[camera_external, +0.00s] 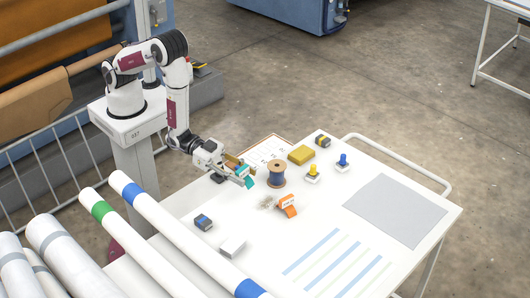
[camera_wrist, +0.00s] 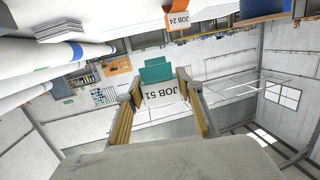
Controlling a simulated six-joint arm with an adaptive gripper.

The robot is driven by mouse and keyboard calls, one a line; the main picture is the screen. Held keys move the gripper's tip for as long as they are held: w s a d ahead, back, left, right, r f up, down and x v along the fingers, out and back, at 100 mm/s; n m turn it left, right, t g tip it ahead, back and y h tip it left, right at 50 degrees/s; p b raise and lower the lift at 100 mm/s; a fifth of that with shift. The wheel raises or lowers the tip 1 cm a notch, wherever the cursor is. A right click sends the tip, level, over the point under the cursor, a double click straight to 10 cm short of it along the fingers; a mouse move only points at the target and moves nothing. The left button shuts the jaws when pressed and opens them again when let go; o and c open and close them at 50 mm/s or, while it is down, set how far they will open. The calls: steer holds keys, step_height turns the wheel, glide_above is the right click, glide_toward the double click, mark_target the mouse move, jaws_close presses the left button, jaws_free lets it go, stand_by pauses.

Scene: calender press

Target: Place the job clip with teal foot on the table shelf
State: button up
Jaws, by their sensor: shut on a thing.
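The job clip with the teal foot (camera_external: 247,180) is in my gripper (camera_external: 236,167), above the left part of the white table (camera_external: 328,212). In the wrist view its teal foot (camera_wrist: 158,70) and its white label, reading JOB 51 upside down, lie between the two fingers of my gripper (camera_wrist: 160,92). My gripper is shut on the clip, and the foot sticks out beyond the fingertips. The clip looks clear of the tabletop. I cannot make out a separate shelf of the table.
A spool (camera_external: 276,174) stands just right of the clip. An orange-footed clip (camera_external: 288,206), a yellow block (camera_external: 301,154), two stamps, a dark blue block (camera_external: 203,222) and a white box (camera_external: 232,247) are around. A grey mat (camera_external: 395,210) lies bare at right. Long rolls flank the left.

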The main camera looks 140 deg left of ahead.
steer(key=shift+f, duration=0.15)
steer(key=shift+s+d+f, duration=0.2)
steer(key=shift+d+f, duration=0.05)
steer(key=shift+f, duration=0.25)
steer(key=shift+s+d+f, duration=0.15)
steer(key=shift+d+f, duration=0.05)
steer(key=shift+f, duration=0.25)
steer(key=shift+d+r+m+h, duration=0.25)
steer(key=shift+d+m+h, duration=0.05)
steer(key=shift+h, duration=0.1)
steer(key=d+r+h, duration=0.1)
steer(key=d+r, duration=0.1)
steer(key=r, duration=0.6)
steer(key=d+r+m+h, duration=0.1)
steer(key=d+r, duration=0.1)
steer(key=r, duration=0.7)
steer(key=shift+r+m, duration=0.25)
steer(key=shift+m, duration=0.05)
steer(key=shift+f, duration=0.1)
